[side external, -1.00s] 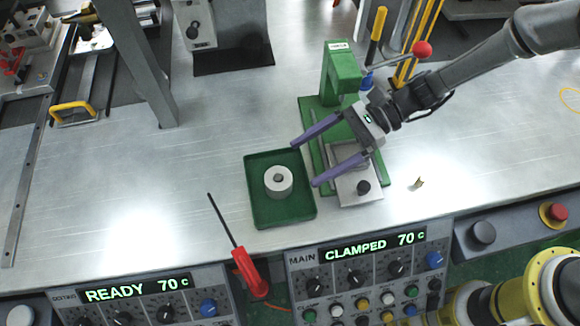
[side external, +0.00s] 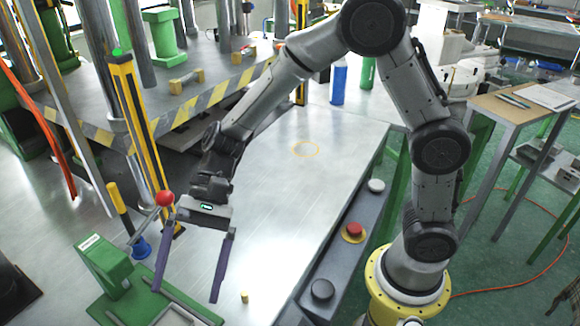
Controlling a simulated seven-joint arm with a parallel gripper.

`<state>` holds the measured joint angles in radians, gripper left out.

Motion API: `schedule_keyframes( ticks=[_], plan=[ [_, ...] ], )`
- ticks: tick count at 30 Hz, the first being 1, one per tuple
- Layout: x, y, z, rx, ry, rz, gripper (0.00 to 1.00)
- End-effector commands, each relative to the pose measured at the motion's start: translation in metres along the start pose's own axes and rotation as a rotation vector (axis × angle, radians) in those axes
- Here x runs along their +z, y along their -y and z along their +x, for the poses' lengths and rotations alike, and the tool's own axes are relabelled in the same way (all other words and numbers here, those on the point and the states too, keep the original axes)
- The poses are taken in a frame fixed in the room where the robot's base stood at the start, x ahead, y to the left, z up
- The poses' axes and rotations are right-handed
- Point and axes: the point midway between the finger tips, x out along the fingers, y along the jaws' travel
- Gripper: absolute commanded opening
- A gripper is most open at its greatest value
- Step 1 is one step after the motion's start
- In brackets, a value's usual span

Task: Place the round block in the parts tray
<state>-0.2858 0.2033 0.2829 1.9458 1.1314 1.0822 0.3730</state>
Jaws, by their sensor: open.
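My gripper (side external: 185,294) is open, its two long purple fingers pointing down and wide apart with nothing visible between them. It hangs beside the green clamp press (side external: 107,265) at the lower left, with the fingertips near the press base. The lower part of the press is cut off by the bottom edge.
The press lever has a red knob (side external: 164,198) close to my gripper's left. A small brass piece (side external: 244,297) stands on the metal table (side external: 285,195). A yellow-black post (side external: 139,130) rises behind. A control ledge with a red button (side external: 353,231) runs along the right edge. The middle table is clear.

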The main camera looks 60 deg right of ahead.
Motion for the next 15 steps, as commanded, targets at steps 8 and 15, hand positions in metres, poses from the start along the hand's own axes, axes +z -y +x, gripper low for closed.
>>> schedule_keyframes(
  ticks=[8,15],
  plan=[
    [0.022,-0.082,-0.105,0.132,-0.375,-0.478,0.93],
    [0.022,-0.159,-0.177,0.322,-0.748,-0.8,0.93]
  ],
)
